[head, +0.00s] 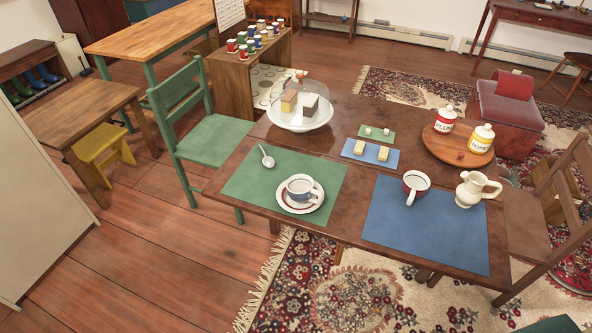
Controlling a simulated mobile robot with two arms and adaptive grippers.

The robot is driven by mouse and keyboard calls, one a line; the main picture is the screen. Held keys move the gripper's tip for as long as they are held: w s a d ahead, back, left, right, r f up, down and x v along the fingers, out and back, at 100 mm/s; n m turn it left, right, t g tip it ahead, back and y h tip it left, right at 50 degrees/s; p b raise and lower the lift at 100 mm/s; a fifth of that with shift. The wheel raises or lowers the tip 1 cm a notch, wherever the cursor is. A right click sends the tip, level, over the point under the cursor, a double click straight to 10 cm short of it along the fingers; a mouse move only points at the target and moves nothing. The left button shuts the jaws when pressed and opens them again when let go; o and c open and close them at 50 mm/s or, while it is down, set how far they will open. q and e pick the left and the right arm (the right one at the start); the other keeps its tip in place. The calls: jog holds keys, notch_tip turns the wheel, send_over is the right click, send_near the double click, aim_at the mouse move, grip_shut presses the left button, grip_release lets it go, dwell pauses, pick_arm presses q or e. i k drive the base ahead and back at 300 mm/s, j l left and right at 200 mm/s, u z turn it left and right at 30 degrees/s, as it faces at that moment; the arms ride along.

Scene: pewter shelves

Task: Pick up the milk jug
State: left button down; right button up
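The cream milk jug (468,192) stands upright on the right end of the dark wooden table, at the right edge of the blue placemat (425,243). Its handle points right and its spout points left. A cup (416,181) with a dark red band stands to its left at the blue mat's far edge. Neither of my grippers shows in the head view, and nothing touches the jug.
A round wooden tray (436,153) with two labelled jars is behind the jug. A wooden chair (545,215) stands close on the right. A green placemat (245,180) with a striped cup on a saucer (299,207) lies left. The blue mat's front is clear.

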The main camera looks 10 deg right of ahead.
aim_at(469, 194)
jog(key=z, duration=1.7)
